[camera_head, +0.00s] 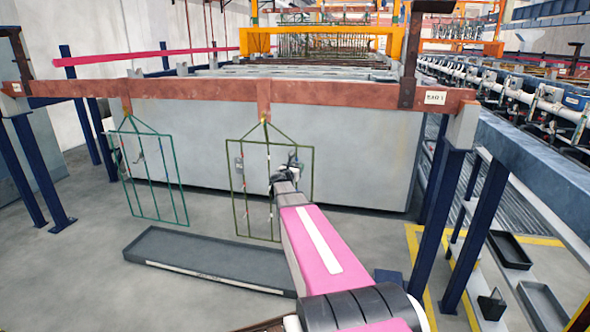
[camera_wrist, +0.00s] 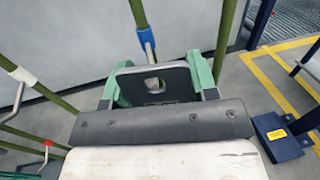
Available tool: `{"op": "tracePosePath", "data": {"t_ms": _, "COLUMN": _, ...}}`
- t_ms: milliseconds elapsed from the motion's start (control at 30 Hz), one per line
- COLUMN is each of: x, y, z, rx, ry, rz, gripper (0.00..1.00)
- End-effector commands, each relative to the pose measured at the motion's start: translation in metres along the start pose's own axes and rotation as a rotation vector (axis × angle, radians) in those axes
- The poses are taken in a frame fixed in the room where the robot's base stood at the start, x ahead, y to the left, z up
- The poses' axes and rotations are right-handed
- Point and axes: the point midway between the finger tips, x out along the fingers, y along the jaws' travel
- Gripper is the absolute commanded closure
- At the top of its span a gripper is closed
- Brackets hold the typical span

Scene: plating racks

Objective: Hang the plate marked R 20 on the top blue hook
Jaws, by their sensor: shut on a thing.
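My gripper (camera_wrist: 153,90) has green fingers shut on the sides of a dark plate (camera_wrist: 128,90) with a hole near its middle. No R 20 mark is readable on it. The blue hook (camera_wrist: 146,38) is just beyond the plate in the wrist view, on an olive-green bar. Its metal rod runs down to the plate's upper edge; I cannot tell whether it enters the hole. In the head view my gripper (camera_head: 286,176) is at the right part of the right-hand hanging rack (camera_head: 248,234), and the plate is too small to make out clearly.
A white-sleeved hook (camera_wrist: 20,74) and a red-sleeved hook (camera_wrist: 48,143) show at left in the wrist view. A green rack (camera_head: 151,220) hangs further left from the copper-coloured beam (camera_head: 200,90). A grey tray (camera_head: 180,243) lies below. Blue posts (camera_head: 472,235) stand at right.

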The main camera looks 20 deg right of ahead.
Motion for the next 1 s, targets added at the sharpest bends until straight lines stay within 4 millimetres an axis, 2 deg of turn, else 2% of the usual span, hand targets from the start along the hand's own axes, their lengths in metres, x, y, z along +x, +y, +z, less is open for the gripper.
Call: {"op": "tracePosePath", "data": {"t_ms": 1000, "x": 0.011, "y": 0.002, "z": -0.006, "rx": 0.0, "ry": 0.0, "rz": 0.0, "gripper": 0.76}}
